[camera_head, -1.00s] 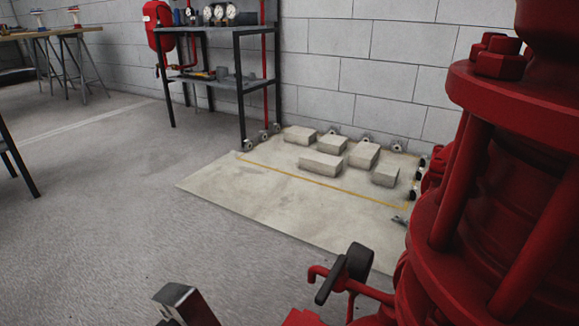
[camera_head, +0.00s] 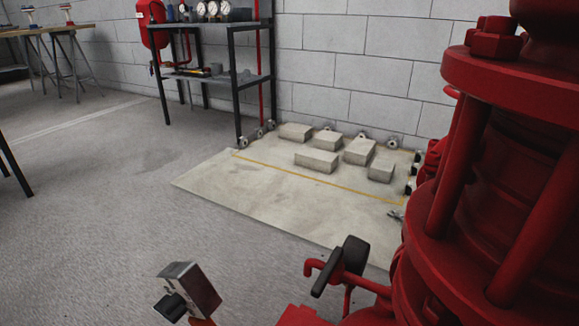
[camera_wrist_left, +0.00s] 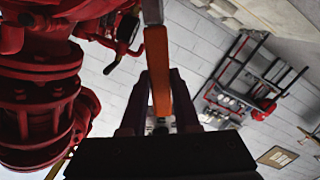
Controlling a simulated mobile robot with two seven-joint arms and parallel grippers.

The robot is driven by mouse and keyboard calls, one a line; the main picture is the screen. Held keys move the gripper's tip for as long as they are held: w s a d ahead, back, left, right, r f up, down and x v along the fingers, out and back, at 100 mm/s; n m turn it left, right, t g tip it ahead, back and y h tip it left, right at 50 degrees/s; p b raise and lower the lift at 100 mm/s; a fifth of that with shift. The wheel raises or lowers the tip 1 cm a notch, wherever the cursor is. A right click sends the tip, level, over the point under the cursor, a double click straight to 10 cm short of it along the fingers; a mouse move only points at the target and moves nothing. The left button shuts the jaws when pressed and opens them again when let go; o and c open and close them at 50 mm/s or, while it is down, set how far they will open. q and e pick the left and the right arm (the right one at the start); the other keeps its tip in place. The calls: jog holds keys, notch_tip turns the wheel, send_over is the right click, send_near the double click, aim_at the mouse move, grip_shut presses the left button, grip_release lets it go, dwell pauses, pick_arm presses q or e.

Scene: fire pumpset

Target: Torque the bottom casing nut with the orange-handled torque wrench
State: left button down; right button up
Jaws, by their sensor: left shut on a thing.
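The torque wrench (camera_wrist_left: 157,60) shows in the left wrist view, its orange handle between the two dark fingers of my left gripper (camera_wrist_left: 158,105). The gripper is shut on the handle. The casing also shows at the left of the left wrist view (camera_wrist_left: 40,95), apart from the wrench handle. I cannot single out the bottom casing nut. My right gripper is not in view.
A red pipe with a black lever (camera_head: 343,265) juts from the pump's lower left. A pale floor slab (camera_head: 270,205) carries several blocks (camera_head: 318,161). A black shelf rack (camera_head: 205,80) stands by the wall. The grey floor (camera_head: 90,220) at left is clear.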

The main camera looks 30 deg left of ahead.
pick_arm(q)
jog(key=shift+w+r, duration=0.1)
jog(key=shift+w, duration=1.35)
dwell(0.5)
jog(key=shift+d+r, duration=0.1)
jog(key=d+r+m+p, duration=0.2)
jog(key=d+m, duration=0.2)
jog(key=d, duration=0.3)
jog(key=shift+s+d+r, duration=0.15)
jog(key=shift+r, duration=0.2)
dwell(0.6)
jog(key=shift+a+f+n, duration=0.15)
jog(key=shift+a+n, duration=0.15)
jog(key=shift+a, duration=0.25)
dwell(0.8)
jog(key=shift+s+y, duration=0.15)
jog(key=shift+y, duration=0.15)
jog(key=shift+s+a+p, duration=0.1)
jog(key=shift+s+p, duration=0.25)
jog(key=shift+s, duration=2.05)
